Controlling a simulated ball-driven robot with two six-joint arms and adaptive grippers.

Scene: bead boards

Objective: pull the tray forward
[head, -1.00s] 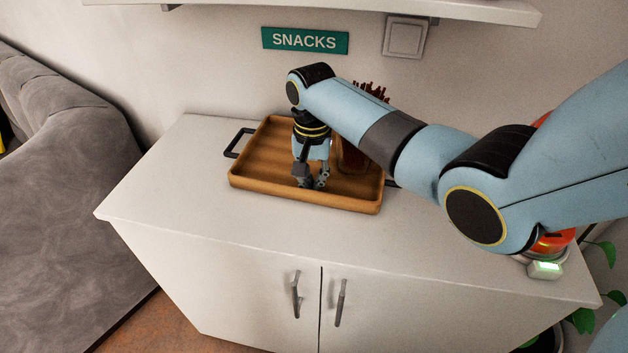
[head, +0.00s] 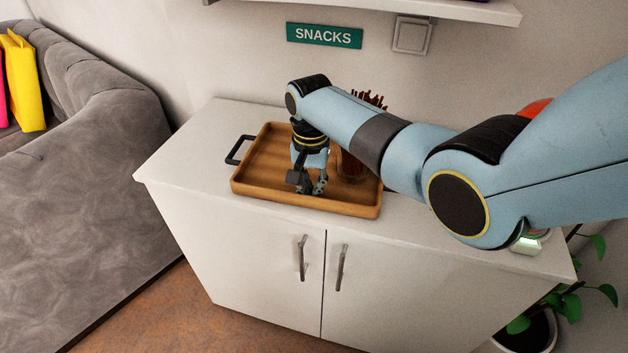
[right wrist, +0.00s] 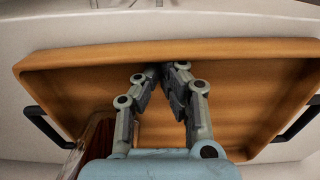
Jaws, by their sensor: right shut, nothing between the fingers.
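The wooden tray (head: 262,194) with dark handles lies on the white cabinet top, its front rim close to the cabinet's front edge. It also shows in the right wrist view (right wrist: 230,50), with a handle at each side. My right gripper (head: 309,190) points down inside the tray, shut and empty. In the right wrist view its fingertips (right wrist: 165,70) meet close to the tray's wall; I cannot tell whether they touch it. A jar of brown sticks (head: 352,167) stands in the tray, partly hidden by my right arm. My left gripper is not in view.
The white cabinet top (head: 190,150) is bare left of the tray. Two door handles (head: 303,258) are on the cabinet front. A grey sofa (head: 110,130) stands at left, a potted plant (head: 575,300) at lower right. A shelf (head: 400,10) hangs above the SNACKS sign (head: 324,36).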

